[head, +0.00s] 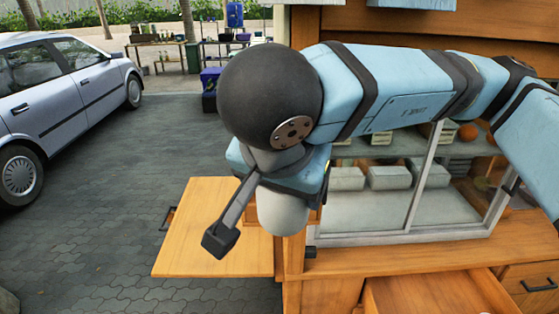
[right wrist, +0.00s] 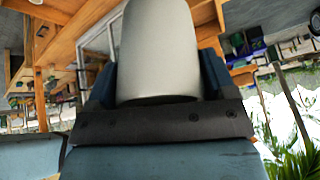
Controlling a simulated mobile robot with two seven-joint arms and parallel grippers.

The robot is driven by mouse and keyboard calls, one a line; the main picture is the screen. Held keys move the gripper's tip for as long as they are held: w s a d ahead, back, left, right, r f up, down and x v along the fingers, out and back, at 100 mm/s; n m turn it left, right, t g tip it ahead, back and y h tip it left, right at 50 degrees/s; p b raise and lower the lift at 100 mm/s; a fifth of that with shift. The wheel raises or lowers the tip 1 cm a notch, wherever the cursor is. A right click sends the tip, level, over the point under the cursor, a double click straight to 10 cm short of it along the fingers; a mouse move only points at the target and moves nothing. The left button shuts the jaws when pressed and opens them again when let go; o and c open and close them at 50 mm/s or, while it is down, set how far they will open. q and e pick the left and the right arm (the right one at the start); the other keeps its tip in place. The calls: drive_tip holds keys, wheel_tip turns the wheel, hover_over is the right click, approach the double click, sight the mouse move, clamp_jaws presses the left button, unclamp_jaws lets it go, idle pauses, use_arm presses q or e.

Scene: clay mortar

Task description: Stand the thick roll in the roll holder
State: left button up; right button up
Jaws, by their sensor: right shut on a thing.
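The thick roll (head: 285,217) is a pale grey-white cylinder with a rounded end. It hangs below my right gripper (head: 290,180) in the head view, in front of the stall's left corner. In the right wrist view the roll (right wrist: 160,50) fills the space between the two dark fingers of my right gripper (right wrist: 158,80), which is shut on it. The roll is clear of the counter as far as I can see. My arm and wrist hide its upper part in the head view. I cannot make out the roll holder in either view. My left gripper is not in view.
A wooden side shelf (head: 200,255) sticks out left of the stall. A glass display case (head: 380,212) with pale boxes stands on the wooden counter (head: 400,250). An open drawer (head: 440,293) is below. A silver car (head: 60,95) and paved ground (head: 110,190) lie left.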

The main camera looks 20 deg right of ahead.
drive_tip(key=w+d+p, duration=0.2)
drive_tip(key=w+d, duration=0.1)
drive_tip(key=w, duration=0.8)
drive_tip(key=x, duration=0.2)
drive_tip(key=p+x, duration=0.1)
drive_tip(key=x, duration=0.3)
drive_tip(key=shift+s+a+f+p, duration=0.2)
drive_tip(key=shift+a+f+p, duration=0.1)
drive_tip(key=shift+f+p, duration=0.05)
drive_tip(key=g+p, duration=0.1)
drive_tip(key=w+g+p, duration=0.1)
drive_tip(key=w+g+y+p, duration=0.1)
drive_tip(key=shift+w+d+f+p, duration=0.25)
drive_tip(key=shift+d+f+p, duration=0.1)
drive_tip(key=shift+f, duration=0.3)
